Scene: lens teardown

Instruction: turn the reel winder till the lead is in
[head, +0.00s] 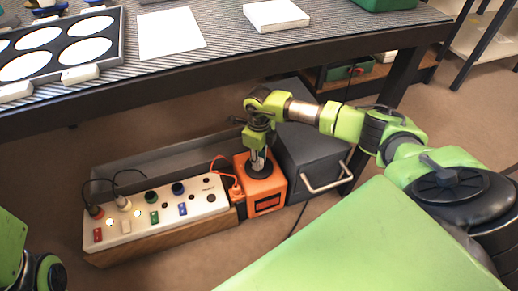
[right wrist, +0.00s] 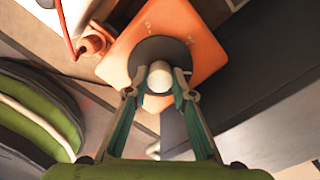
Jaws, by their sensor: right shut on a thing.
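The reel winder is an orange box (head: 262,190) on the floor at the right end of a switch panel, with a dark round disc on top. In the right wrist view the orange box (right wrist: 188,38) shows from above, with a pale round knob (right wrist: 160,76) at the middle of its dark disc. My right gripper (head: 259,163) points down at it; in the right wrist view its fingers (right wrist: 160,88) are shut on the knob. An orange lead (head: 222,162) arches at the winder's left side to an orange plug-like part (head: 236,192). My left gripper is not clearly seen.
A white switch panel (head: 155,213) with buttons and dark leads lies to the left of the winder. A dark grey case (head: 308,155) with a metal handle stands close on its right.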

